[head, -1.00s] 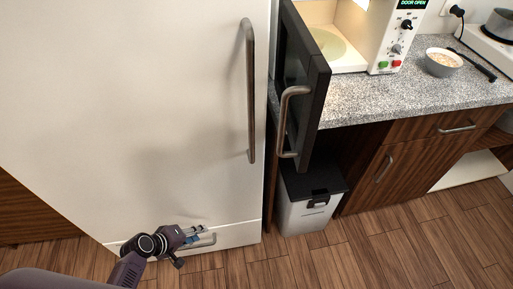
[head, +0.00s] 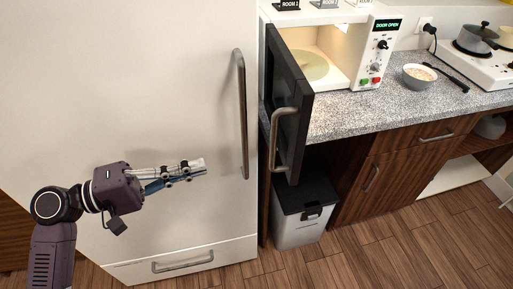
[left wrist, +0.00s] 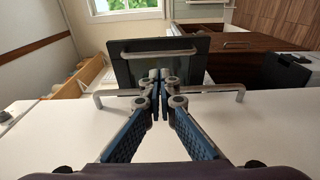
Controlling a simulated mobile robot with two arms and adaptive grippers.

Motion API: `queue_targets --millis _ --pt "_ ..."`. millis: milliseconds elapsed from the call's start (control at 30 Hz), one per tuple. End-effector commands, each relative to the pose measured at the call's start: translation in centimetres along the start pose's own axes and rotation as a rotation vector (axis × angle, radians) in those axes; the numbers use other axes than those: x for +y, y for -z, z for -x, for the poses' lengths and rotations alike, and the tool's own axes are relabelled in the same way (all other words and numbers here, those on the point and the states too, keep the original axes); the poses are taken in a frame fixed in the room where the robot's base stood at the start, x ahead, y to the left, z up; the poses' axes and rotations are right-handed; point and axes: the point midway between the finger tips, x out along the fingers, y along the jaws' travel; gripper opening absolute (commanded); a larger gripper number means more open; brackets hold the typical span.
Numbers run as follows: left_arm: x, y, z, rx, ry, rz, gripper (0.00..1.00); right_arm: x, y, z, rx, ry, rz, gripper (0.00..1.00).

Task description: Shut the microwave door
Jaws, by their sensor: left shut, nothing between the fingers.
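The white microwave (head: 350,60) stands on the counter with its display reading DOOR OPEN. Its dark door (head: 287,92) stands wide open, sticking out past the counter's front edge, with a metal handle (head: 281,140) on it. The door also shows in the left wrist view (left wrist: 127,72), with its handle across the top. My left gripper (head: 203,166) is shut and empty. It is in front of the white fridge, left of the fridge handle and of the microwave door, apart from the door. My right gripper is not in view.
The tall white fridge (head: 150,60) with a long vertical handle (head: 241,115) stands directly left of the door. A bin (head: 303,210) stands below the door. A bowl (head: 419,76) and a hob (head: 485,62) are on the counter at right. The wooden floor in front is clear.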

Motion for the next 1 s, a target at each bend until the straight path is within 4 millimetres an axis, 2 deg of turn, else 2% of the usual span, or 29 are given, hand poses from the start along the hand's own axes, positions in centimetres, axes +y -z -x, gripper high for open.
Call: queue_targets --millis 167,400,600,800,1000 --pt "0.4 -0.1 -2.5 -0.003 -0.005 0.001 0.0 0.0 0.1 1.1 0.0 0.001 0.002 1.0" --pt "0.5 0.0 -7.7 -0.001 -0.005 0.003 0.0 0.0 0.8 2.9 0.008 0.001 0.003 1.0" --pt "0.4 0.1 -11.4 0.001 -0.004 0.004 0.0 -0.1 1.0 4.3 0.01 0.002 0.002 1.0" --pt "0.1 0.1 -13.3 0.003 0.0 0.002 0.0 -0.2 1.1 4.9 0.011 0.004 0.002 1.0" --pt "-0.1 0.1 -13.7 0.003 0.001 0.002 0.0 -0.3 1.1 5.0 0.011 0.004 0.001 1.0"
